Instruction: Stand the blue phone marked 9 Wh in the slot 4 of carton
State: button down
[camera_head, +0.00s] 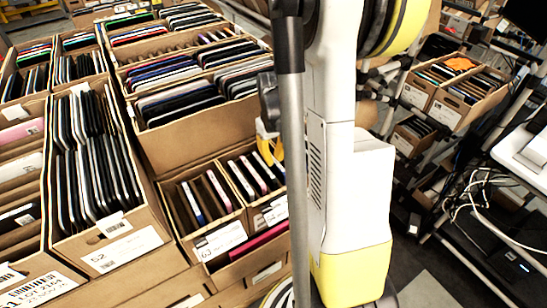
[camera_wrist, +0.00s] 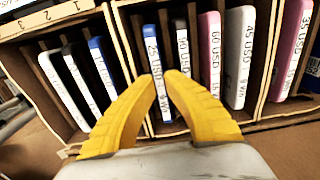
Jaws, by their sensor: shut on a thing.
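My gripper (camera_wrist: 162,78) has its two yellow fingers closed on a blue phone (camera_wrist: 153,50) with a white printed edge label. The phone stands upright among carton compartments in the wrist view; its label's Wh figure is too blurred to read surely. Another blue phone (camera_wrist: 107,62) stands to the left, in the compartment beside it. The carton (camera_wrist: 121,40) has cardboard dividers, and a strip (camera_wrist: 45,17) marked 1, 2, 3 shows at its top left. In the head view my gripper (camera_head: 268,146) is at the carton (camera_head: 218,240), partly hidden by my own column; the held phone is not clear there.
White-edged phones (camera_wrist: 64,90) stand at the left. A pink phone (camera_wrist: 211,50), a grey phone (camera_wrist: 238,55) and another pink phone (camera_wrist: 289,50) stand to the right. Taller, full cartons (camera_head: 100,250) crowd the left and back. A rack with cartons (camera_head: 465,85) stands at the right.

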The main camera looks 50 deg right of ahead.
jog(key=shift+f+b, duration=0.3)
dwell(0.5)
jog(key=c, duration=1.5)
grip_release()
jog(key=shift+r, duration=0.1)
jog(key=shift+r, duration=0.35)
notch_tip(320, 180, up, 20)
jog(key=p, duration=0.7)
jog(key=shift+a, duration=0.15)
